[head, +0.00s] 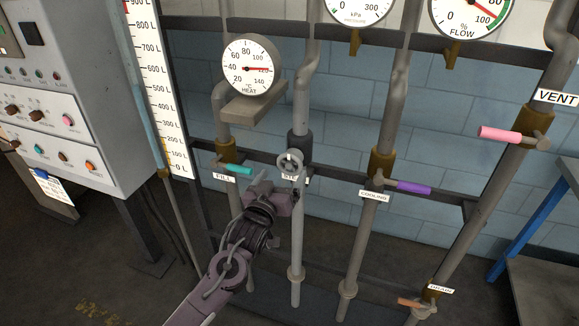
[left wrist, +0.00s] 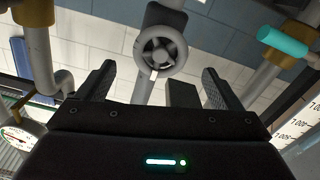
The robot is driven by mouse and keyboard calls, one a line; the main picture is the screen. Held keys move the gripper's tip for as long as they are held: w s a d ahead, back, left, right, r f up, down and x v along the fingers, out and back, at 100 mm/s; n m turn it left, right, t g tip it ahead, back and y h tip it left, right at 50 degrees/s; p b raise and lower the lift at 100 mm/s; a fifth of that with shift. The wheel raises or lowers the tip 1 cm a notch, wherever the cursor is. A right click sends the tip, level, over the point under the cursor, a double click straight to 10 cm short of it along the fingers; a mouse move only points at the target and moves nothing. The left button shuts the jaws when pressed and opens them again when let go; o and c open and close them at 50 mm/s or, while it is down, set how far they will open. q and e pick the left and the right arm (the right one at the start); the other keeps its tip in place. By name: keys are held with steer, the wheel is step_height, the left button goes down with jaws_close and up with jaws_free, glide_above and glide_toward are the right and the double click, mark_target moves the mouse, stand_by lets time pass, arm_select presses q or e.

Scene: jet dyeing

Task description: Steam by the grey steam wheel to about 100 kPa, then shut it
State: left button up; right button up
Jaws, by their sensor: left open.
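The grey steam wheel (head: 290,161) sits on the steam pipe, just above a small label partly hidden by my gripper. In the left wrist view the spoked wheel (left wrist: 160,50) lies ahead, between and beyond the two fingertips. My left gripper (head: 279,186) is open and empty, just below and in front of the wheel, apart from it as far as I can tell. It also shows in the left wrist view (left wrist: 159,84) with its fingers spread. The pressure gauge (head: 358,10), marked kPa, is cut off by the top edge; its needle is not visible. My right gripper is out of view.
Near the wheel are a teal fill handle (head: 237,169) to the left and a purple cooling handle (head: 413,187) to the right. A pink vent handle (head: 500,135) is farther right. The heat gauge (head: 249,66) hangs above. A control cabinet (head: 65,85) stands left.

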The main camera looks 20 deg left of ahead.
mark_target(288, 166)
arm_select(q)
steer(key=w+p, duration=0.1)
steer(key=w, duration=0.4)
steer(key=shift+w+d, duration=0.1)
steer(key=shift+w, duration=0.2)
steer(key=shift+w+f, duration=0.1)
steer(key=shift+w, duration=0.5)
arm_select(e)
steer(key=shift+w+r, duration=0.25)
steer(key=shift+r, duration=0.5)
arm_select(q)
steer(key=shift+c, duration=0.4)
steer(key=c, duration=0.9)
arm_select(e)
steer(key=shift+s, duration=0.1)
